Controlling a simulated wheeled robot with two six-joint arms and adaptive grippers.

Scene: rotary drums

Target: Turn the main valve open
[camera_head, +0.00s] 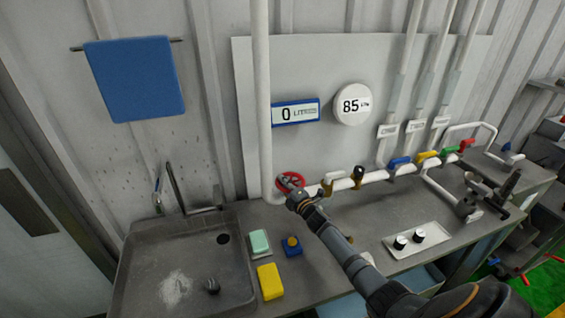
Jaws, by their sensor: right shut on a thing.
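The main valve looks to be the red round handle (290,180) on the horizontal white pipe, near the foot of the tall white pipe. My right gripper (297,196) is at the lower edge of this red handle and shut on it. The gripper covers the lower part of the handle, and the fingertips are too small to make out clearly. My right arm reaches in from the bottom right over the worktop. My left gripper is not in view.
Several smaller handles, white, dark, blue (399,162), yellow (427,156), green and red, line the pipe to the right. A display (296,112) reads 0 and a round gauge (352,105) reads 85. A sink (185,265), soap and sponge lie left.

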